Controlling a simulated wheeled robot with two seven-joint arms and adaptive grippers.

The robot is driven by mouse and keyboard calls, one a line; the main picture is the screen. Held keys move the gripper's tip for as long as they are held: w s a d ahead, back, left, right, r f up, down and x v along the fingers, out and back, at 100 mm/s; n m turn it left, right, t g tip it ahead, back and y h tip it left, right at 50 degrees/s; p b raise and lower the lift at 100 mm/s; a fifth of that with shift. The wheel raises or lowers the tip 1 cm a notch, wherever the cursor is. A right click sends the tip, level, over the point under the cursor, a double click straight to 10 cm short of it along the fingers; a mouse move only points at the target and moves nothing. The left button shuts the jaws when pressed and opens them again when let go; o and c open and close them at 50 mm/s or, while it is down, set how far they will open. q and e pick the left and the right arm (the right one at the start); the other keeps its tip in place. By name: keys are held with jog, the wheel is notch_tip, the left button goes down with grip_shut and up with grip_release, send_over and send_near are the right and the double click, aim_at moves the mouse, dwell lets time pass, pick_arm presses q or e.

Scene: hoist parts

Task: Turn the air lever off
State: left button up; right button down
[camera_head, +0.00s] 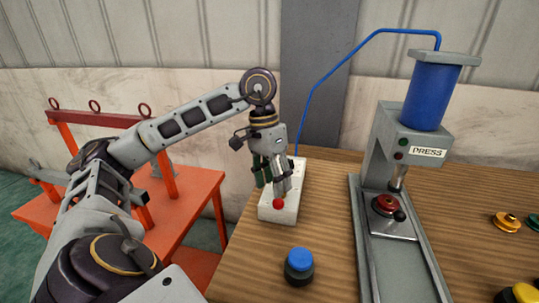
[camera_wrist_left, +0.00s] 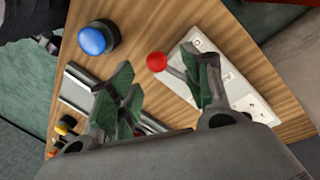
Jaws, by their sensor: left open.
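The air lever is a short handle with a red ball knob (camera_head: 278,203) on a white block (camera_head: 289,213) at the table's left edge. In the left wrist view the red knob (camera_wrist_left: 157,62) and its thin stem show beside one finger, with the white block (camera_wrist_left: 236,87) behind. My left gripper (camera_head: 272,182) is open and comes down over the block, close behind the knob. In the left wrist view its green-padded fingers (camera_wrist_left: 160,68) stand apart, with the knob near the gap between their tips. I cannot tell whether a finger touches the stem. My right gripper is not in view.
A blue push button (camera_head: 299,266) stands in front of the block. The grey press (camera_head: 388,155) with a blue cylinder (camera_head: 430,92) stands to the right, joined by a blue hose (camera_head: 333,70). An orange stand (camera_head: 187,205) is at the left. Yellow parts (camera_head: 507,222) lie far right.

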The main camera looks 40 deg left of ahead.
pick_arm(q)
notch_tip(320, 180, up, 6)
jog(key=a, duration=0.1)
jog(key=shift+r, duration=0.2)
dwell(0.6)
jog(key=shift+w+a+r, duration=0.1)
dwell(0.4)
